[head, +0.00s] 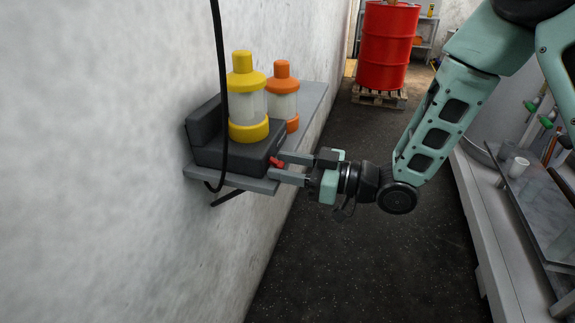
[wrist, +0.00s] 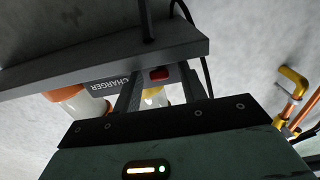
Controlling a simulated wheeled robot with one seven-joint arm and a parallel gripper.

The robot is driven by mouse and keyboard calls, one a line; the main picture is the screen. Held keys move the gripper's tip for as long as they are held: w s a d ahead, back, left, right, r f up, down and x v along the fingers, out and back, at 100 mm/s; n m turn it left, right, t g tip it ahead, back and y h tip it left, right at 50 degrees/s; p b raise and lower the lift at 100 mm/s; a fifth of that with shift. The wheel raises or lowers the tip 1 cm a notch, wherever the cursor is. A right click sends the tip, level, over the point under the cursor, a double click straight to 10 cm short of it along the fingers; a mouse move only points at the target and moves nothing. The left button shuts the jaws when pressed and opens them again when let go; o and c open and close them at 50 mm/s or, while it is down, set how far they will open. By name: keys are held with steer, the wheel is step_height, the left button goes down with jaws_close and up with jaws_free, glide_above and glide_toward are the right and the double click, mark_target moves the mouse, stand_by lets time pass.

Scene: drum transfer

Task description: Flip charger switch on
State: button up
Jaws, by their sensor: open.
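The dark charger (head: 228,155) sits on a grey wall shelf (head: 262,187). Its red switch (head: 277,162) is on the side facing my gripper. The switch also shows in the wrist view (wrist: 159,74), beside an upside-down "CHARGER" label (wrist: 110,83). My gripper (head: 276,165) is open, with its two fingers reaching towards the charger, one on either side of the switch. I cannot tell whether the fingers touch it, or which way the switch is set.
An orange-capped lantern (head: 283,92) stands behind the yellow one. A black cable (head: 223,80) hangs in front of the charger. A red drum (head: 386,48) stands on a pallet (head: 379,96) at the back. A bench (head: 490,230) lines the right; the floor between is clear.

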jaws_close()
